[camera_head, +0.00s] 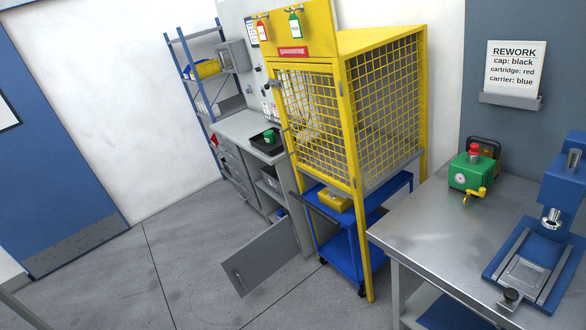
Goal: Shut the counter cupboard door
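The counter cupboard door (262,262) is a grey panel that stands swung open, out over the floor in front of the grey counter (237,125). A small dark handle shows near its lower left end. The open cupboard under the counter, with a shelf inside, shows behind the door, partly hidden by the yellow cage. My gripper is not in view.
A yellow mesh cage (354,110) and a blue cart (342,240) stand just right of the door. A steel workbench (412,228) with a blue press (540,255) is at the right. Bare floor (185,270) lies left of the door.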

